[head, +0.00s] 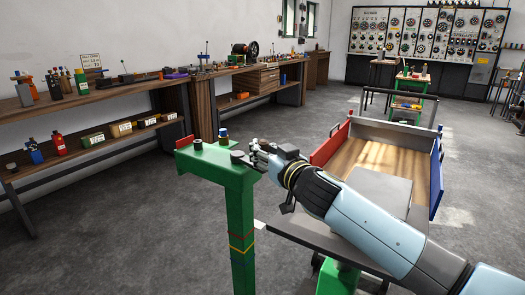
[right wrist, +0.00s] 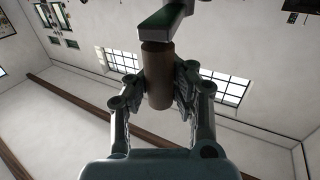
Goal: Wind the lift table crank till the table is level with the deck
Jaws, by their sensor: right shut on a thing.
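My right gripper (head: 252,158) reaches in from the lower right to the crank (head: 238,156) on top of a green stand (head: 215,165). In the right wrist view, my right gripper (right wrist: 158,88) is shut around the brown upright crank handle (right wrist: 158,75), with the crank arm (right wrist: 164,20) beyond it. The green post (head: 240,225) bears red, yellow and blue bands. A grey table top (head: 285,222) on a green column (head: 338,277) stands partly behind my right arm. Beside it is a wooden deck (head: 385,160) with red and blue side boards. Their exact heights are hard to compare. My left gripper is not in view.
A wooden workbench (head: 110,93) with bottles, boxes and tools runs along the left wall. A green stool-like stand (head: 410,83) and a switchboard (head: 425,35) are at the back. The grey floor (head: 130,215) between bench and stand is clear.

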